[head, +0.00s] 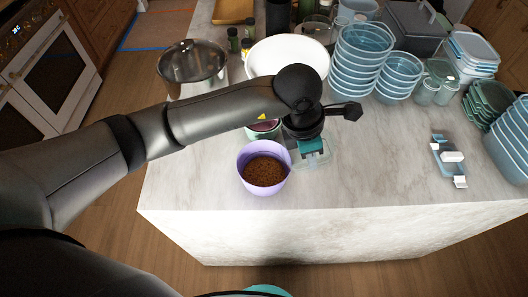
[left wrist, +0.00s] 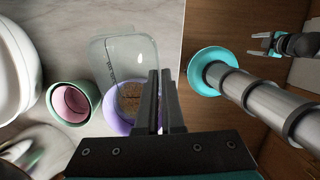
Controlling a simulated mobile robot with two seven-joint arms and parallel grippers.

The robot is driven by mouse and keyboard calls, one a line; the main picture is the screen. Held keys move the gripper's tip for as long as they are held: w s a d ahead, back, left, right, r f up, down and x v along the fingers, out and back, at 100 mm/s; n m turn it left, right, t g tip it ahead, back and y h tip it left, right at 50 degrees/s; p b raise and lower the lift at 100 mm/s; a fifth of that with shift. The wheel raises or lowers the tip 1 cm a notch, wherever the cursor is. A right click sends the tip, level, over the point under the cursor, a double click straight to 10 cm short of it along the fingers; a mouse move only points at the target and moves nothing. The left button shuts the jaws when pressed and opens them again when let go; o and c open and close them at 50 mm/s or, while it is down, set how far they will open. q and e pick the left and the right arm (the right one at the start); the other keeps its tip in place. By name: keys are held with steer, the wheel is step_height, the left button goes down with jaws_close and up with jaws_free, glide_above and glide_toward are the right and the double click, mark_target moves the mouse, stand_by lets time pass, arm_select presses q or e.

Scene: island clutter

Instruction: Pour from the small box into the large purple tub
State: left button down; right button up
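The large purple tub (head: 246,176) stands upright near the counter's front edge with brown granular contents (head: 264,171); it also shows in the left wrist view (left wrist: 115,123). The small box (head: 325,157) is clear and sits just right of the tub in the head view. In the left wrist view the box (left wrist: 125,52) overlaps the tub's rim, and I see no contents in its clear part. My left gripper (head: 312,150) is at the box's front side, its fingers (left wrist: 161,75) close together on the box's edge. My right gripper (left wrist: 263,44) hangs off the counter, fingers apart and empty.
A green bowl with a pink inside (left wrist: 72,103) stands close beside the tub. A large white bowl (head: 288,50), a metal pot (head: 192,62) and stacked blue containers (head: 362,60) stand behind. A blue-and-white item (head: 449,157) lies right. The counter's front middle is clear.

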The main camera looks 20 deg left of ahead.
arm_select(q)
steer(key=d+y, duration=0.2)
steer(key=y, duration=0.1)
steer(key=shift+w+d+r, duration=0.1)
steer(key=shift+w+d, duration=0.05)
steer(key=shift+d, duration=0.05)
stand_by(1.1)
